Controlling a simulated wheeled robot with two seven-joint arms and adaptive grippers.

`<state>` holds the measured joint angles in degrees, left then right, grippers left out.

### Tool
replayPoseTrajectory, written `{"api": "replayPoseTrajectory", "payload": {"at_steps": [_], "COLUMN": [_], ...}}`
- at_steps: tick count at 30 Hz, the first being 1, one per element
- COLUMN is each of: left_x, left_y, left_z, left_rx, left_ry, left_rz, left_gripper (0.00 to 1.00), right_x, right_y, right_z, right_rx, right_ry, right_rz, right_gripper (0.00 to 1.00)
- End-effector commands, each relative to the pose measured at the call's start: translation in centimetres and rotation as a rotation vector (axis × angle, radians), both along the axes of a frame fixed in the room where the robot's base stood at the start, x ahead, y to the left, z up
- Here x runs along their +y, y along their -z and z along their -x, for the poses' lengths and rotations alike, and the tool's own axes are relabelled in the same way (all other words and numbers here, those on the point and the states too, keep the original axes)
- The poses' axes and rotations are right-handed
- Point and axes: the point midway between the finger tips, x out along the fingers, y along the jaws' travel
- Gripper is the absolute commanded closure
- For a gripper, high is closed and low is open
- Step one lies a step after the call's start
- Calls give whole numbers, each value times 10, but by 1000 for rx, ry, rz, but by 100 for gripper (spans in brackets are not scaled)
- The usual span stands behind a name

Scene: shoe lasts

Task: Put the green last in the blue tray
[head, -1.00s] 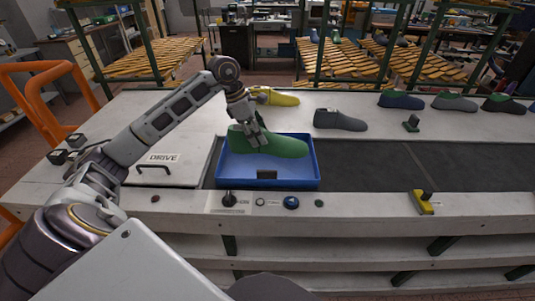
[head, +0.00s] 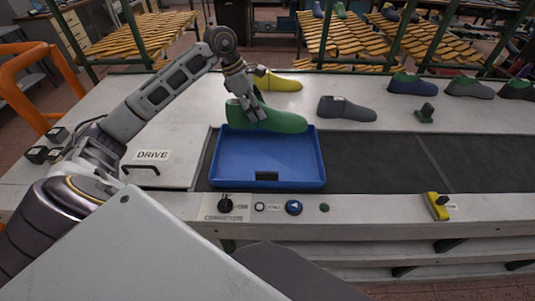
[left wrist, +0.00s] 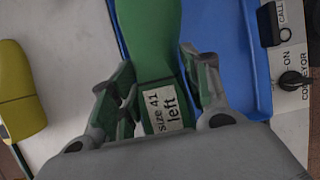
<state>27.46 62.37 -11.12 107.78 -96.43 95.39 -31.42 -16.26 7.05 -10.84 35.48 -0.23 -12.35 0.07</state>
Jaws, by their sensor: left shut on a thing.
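The green last (head: 275,120) is in my left gripper (head: 246,103), at the far side of the blue tray (head: 267,181) in the head view. The fingers are shut around its labelled end; in the left wrist view the last (left wrist: 150,40) carries a label reading "size 41 left". The tray's visible floor is empty. My right gripper is not in view.
A yellow last (head: 282,83) and a grey last (head: 346,109) stand behind the tray. More lasts, including a blue one (head: 408,84), line the right back. The dark conveyor belt (head: 375,155) is clear right of the tray. Control knobs (head: 226,203) sit in front.

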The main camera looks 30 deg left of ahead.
Motion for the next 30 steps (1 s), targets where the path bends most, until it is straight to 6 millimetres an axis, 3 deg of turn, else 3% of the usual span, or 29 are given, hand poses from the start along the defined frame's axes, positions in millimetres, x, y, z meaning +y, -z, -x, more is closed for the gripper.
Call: {"api": "replayPoseTrajectory", "payload": {"at_steps": [13,30], "left_x": [0,0], "left_y": [5,56], "left_z": [0,0], "left_rx": [-1,-1], "left_ry": [0,0], "left_rz": [0,2], "left_gripper": [99,99], "right_x": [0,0], "right_y": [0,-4], "right_z": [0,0], "right_rx": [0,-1], "right_ry": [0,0], "right_rz": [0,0], "right_gripper": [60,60]}}
